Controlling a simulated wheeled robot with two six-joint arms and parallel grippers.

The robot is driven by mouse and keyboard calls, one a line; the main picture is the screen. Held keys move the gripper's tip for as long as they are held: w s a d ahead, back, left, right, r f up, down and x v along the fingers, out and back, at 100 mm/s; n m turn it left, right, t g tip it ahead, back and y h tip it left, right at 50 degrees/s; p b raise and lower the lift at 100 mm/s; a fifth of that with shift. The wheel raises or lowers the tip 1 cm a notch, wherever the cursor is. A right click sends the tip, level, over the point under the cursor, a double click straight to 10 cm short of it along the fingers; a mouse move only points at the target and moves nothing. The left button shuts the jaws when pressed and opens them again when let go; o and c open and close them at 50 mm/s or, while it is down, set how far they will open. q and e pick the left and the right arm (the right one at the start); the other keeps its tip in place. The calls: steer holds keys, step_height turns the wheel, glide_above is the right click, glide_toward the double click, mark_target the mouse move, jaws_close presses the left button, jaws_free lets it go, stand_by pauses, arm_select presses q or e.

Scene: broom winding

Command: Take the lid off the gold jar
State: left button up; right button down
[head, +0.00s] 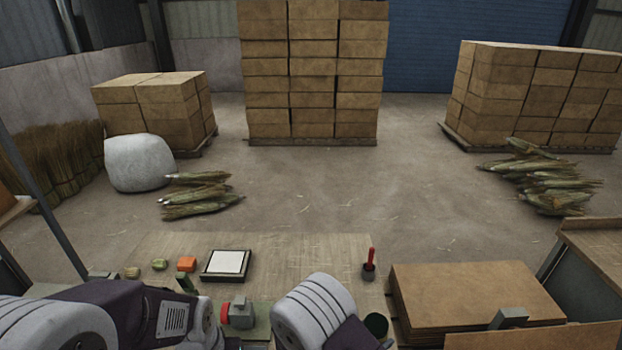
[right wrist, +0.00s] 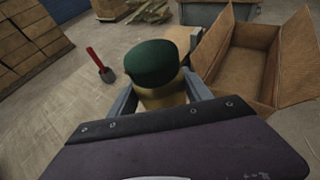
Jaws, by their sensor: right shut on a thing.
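The gold jar (right wrist: 163,97) stands between the fingers of my right gripper (right wrist: 160,92) in the right wrist view. The fingers are shut on its gold body, one on each side, below the lid. The dark green lid (right wrist: 151,62) sits on top of the jar. In the head view the lid (head: 376,323) shows at the bottom, right of my right arm, which hides most of the jar. My left arm is at the bottom left of the head view; its fingers do not show.
A red-handled tool stands in a dark holder (head: 369,270) beyond the jar. A framed white pad (head: 227,264), an orange block (head: 187,263) and small lumps lie on the worktop (head: 300,255). A cardboard box (head: 475,290) is to the right; it is open in the wrist view.

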steer(key=s+d, duration=0.2)
steer(key=shift+s+d+r, duration=0.1)
steer(key=shift+d+r, duration=0.25)
steer(key=shift+r, duration=0.05)
steer(key=shift+a, duration=0.1)
